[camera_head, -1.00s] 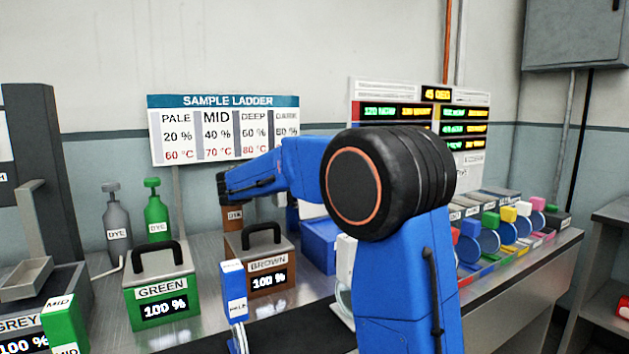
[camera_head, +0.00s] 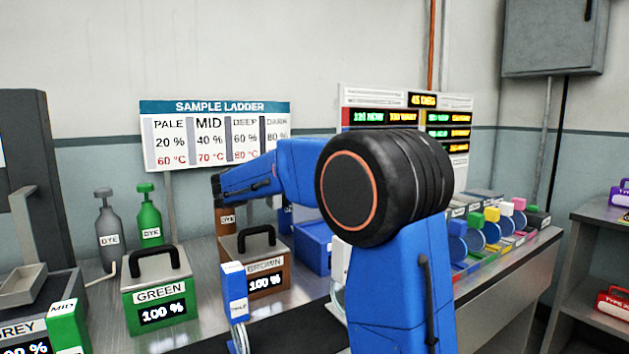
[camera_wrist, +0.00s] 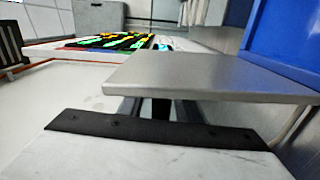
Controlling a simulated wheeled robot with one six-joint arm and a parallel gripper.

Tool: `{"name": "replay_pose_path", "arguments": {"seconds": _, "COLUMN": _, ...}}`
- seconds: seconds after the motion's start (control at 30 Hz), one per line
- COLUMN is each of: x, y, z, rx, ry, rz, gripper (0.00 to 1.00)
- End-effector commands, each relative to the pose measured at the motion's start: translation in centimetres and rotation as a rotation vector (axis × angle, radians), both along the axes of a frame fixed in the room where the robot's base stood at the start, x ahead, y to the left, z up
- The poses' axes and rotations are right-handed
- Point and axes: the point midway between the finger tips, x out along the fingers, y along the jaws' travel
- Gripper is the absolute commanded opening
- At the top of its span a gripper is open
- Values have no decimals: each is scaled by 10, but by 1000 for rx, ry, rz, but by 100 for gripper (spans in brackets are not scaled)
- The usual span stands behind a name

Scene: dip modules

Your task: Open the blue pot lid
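A blue box-shaped pot (camera_head: 313,247) stands on the bench behind my arm in the head view, right of the brown pot (camera_head: 270,265). Its right part and most of its top are hidden by my blue arm, so its lid and handle cannot be made out. My gripper cannot be picked out in the head view. The wrist view shows a flat grey plate (camera_wrist: 210,80) close up, with a blue surface (camera_wrist: 290,40) at its right. A dark strip on a pale part lies at the bottom; whether these belong to my gripper is unclear.
The green pot (camera_head: 158,290) stands left of the brown pot, both with black handles. A blue-and-white sample block (camera_head: 235,292) stands in front. Dye bottles (camera_head: 150,218) are behind. Coloured modules (camera_head: 490,228) line the right bench. A shelf (camera_head: 590,260) stands far right.

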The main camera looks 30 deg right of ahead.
Motion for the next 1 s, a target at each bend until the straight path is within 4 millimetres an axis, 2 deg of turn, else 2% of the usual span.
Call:
{"name": "replay_pose_path", "arguments": {"seconds": 0.13, "x": 0, "y": 4, "z": 0, "rx": 0, "ry": 0, "rz": 1, "gripper": 31}}
{"name": "replay_pose_path", "arguments": {"seconds": 0.27, "x": 1, "y": 18, "z": 0, "rx": 0, "ry": 0, "rz": 2, "gripper": 31}}
{"name": "replay_pose_path", "arguments": {"seconds": 0.8, "x": 1, "y": 122, "z": -1, "rx": 0, "ry": 1, "rz": 4, "gripper": 31}}
{"name": "replay_pose_path", "arguments": {"seconds": 1.0, "x": 1, "y": 155, "z": 0, "rx": 0, "ry": 0, "rz": 2, "gripper": 31}}
